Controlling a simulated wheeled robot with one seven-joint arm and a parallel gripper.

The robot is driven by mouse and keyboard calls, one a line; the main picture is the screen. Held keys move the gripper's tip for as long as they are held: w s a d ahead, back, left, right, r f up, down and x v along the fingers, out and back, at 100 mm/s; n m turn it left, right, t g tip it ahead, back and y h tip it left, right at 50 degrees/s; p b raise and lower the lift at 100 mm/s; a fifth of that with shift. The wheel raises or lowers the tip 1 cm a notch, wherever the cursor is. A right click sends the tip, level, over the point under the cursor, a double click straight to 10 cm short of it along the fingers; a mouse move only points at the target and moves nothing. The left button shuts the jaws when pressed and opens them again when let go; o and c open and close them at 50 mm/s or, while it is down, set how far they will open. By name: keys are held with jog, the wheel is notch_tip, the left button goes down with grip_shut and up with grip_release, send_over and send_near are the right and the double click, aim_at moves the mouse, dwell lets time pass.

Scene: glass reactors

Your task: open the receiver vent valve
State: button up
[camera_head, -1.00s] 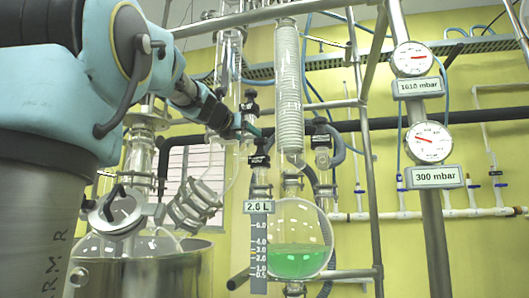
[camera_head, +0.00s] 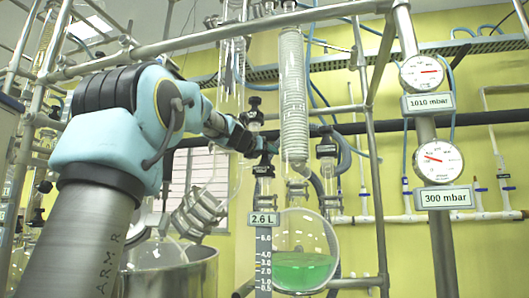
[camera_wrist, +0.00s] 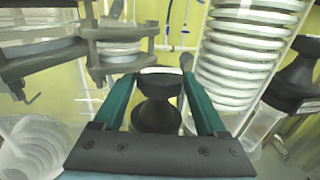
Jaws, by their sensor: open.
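In the wrist view my gripper (camera_wrist: 160,76) is open, with its two green fingers spread. A black valve knob (camera_wrist: 157,115) with a pale top edge shows between the fingers, with a gap on each side. Whether the fingers reach around it in depth I cannot tell. In the head view my gripper (camera_head: 268,146) is close to a black knob (camera_head: 264,168) above the receiver flask (camera_head: 303,245), which holds green liquid. Another black knob (camera_head: 252,112) is just above my gripper. A third knob (camera_head: 326,148) stands right of the coil condenser.
The glass coil condenser (camera_head: 293,95) stands close to the right of my gripper, also in the wrist view (camera_wrist: 245,55). A metal clamp (camera_wrist: 118,45) is at upper left there. Steel frame posts (camera_head: 372,180) and two gauges (camera_head: 422,72) stand to the right.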

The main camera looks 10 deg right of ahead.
jog(key=c, duration=1.1)
jog(key=shift+r+p, duration=0.1)
jog(key=shift+p, duration=0.3)
jog(key=y+p, duration=0.1)
jog(key=n+t+y+p, duration=0.1)
jog(key=p, duration=0.1)
jog(key=shift+s+d+r+n, duration=0.1)
jog(key=shift+d+r+n, duration=0.05)
jog(key=shift+r+n, duration=0.15)
jog(key=n+t+y+p, duration=0.1)
jog(key=y+p, duration=0.1)
jog(key=p, duration=0.1)
jog(key=shift+n, duration=0.3)
jog(key=y+p, duration=0.1)
jog(key=n+t+y+p, duration=0.1)
jog(key=n+y+p, duration=0.1)
jog(key=shift+f+y, duration=0.25)
jog(key=shift+y, duration=0.05)
jog(key=shift+f+n+t+y+p, duration=0.15)
jog(key=shift+n+t+y+p, duration=0.3)
jog(key=shift+n+y, duration=1.15)
jog(key=shift+y, duration=0.4)
